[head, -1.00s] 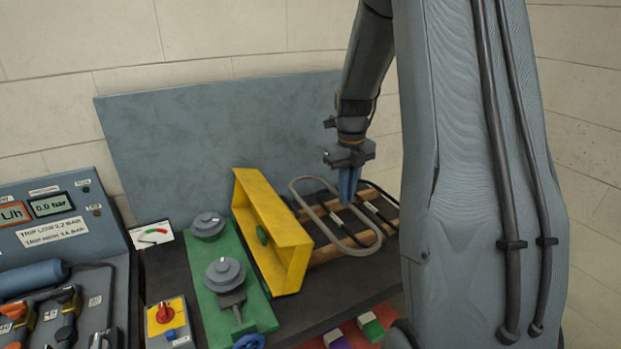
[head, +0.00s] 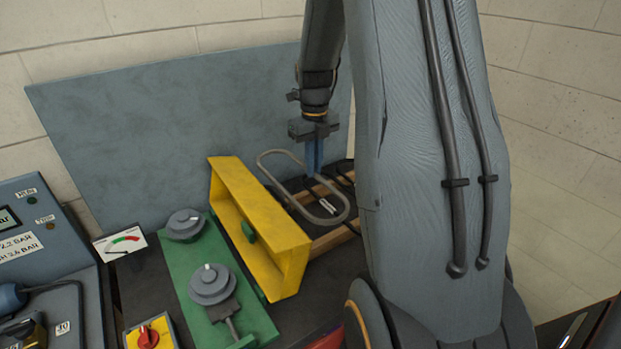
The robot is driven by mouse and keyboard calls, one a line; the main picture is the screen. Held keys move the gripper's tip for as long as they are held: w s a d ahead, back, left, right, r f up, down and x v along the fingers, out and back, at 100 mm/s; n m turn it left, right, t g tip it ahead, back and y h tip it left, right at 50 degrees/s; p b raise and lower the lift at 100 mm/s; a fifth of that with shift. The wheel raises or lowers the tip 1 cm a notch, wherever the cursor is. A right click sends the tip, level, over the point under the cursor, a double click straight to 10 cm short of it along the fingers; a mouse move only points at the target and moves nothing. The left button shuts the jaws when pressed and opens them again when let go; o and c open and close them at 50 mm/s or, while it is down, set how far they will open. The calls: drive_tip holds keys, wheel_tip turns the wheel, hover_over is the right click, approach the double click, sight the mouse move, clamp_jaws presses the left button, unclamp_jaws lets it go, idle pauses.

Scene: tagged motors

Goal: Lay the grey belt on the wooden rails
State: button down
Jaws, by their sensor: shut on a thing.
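My gripper (head: 314,172) points down in the head view, its blue fingers shut on the right long side of the grey belt (head: 262,163). The belt is an oblong loop held roughly flat. In the picture it overlaps the wooden rails (head: 334,240); whether it touches them I cannot tell. Dark belts with white tags lie across the rails. My arm hides the right part of the rails.
A yellow open guard (head: 232,172) stands just left of the rails. Left of it, a green plate (head: 177,262) carries two grey pulleys (head: 212,285). A gauge card (head: 121,241) and a grey panel (head: 186,120) stand behind. A red knob box (head: 150,335) is at the front.

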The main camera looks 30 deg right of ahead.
sight(315, 178)
wheel_tip(315, 178, down, 5)
drive_tip(key=shift+d+r+b, duration=0.15)
drive_tip(key=shift+b, duration=0.35)
drive_tip(key=shift+f, duration=0.2)
drive_tip(key=shift+f+b, duration=2.95)
drive_tip(key=shift+f, duration=1.6)
drive_tip(key=c, duration=1.7)
unclamp_jaws()
drive_tip(key=shift+c, duration=0.2)
